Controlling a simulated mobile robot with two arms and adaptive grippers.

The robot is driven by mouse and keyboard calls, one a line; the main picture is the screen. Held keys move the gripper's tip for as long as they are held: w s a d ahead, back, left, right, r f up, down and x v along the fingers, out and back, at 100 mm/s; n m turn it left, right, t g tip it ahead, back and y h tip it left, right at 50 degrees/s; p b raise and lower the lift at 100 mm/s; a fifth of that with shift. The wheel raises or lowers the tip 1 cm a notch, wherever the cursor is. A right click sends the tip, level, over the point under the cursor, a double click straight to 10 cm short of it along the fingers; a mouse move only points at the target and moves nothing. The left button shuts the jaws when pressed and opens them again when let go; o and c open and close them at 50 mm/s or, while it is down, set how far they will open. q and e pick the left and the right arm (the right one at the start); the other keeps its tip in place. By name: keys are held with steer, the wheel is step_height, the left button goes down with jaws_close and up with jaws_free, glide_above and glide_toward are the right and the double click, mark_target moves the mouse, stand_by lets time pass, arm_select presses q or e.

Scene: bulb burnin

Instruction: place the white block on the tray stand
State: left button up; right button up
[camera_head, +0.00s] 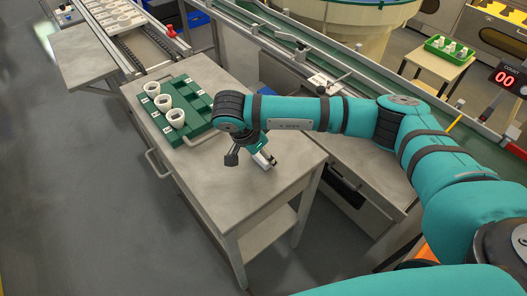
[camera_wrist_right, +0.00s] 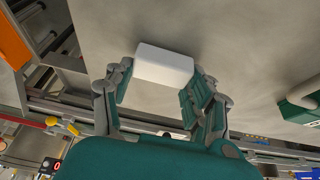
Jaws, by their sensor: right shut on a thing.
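The white block (camera_wrist_right: 163,64) sits between the fingertips of my right gripper (camera_wrist_right: 158,82) in the right wrist view, with the fingers shut on its two sides. In the head view my right gripper (camera_head: 251,157) hangs over the near right part of a grey worktable (camera_head: 235,195). The block (camera_head: 262,160) shows there as a small pale shape at the fingers. I cannot tell whether it touches the tabletop. A small stand (camera_head: 432,64) at the upper right bears a green tray (camera_head: 428,46) with several white pieces. My left gripper is out of view.
A green rack (camera_head: 198,100) with three white cups lies on the worktable's far left part. The near part of the tabletop is bare. A conveyor (camera_head: 260,22) runs behind, with a large round bowl (camera_head: 345,30) beyond it. A red counter display (camera_head: 505,77) stands at the right.

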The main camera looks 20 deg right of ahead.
steer(key=shift+f, duration=0.15)
steer(key=o, duration=1.1)
steer(key=shift+r, duration=0.25)
steer(key=v, duration=1.2)
steer(key=shift+b, duration=0.4)
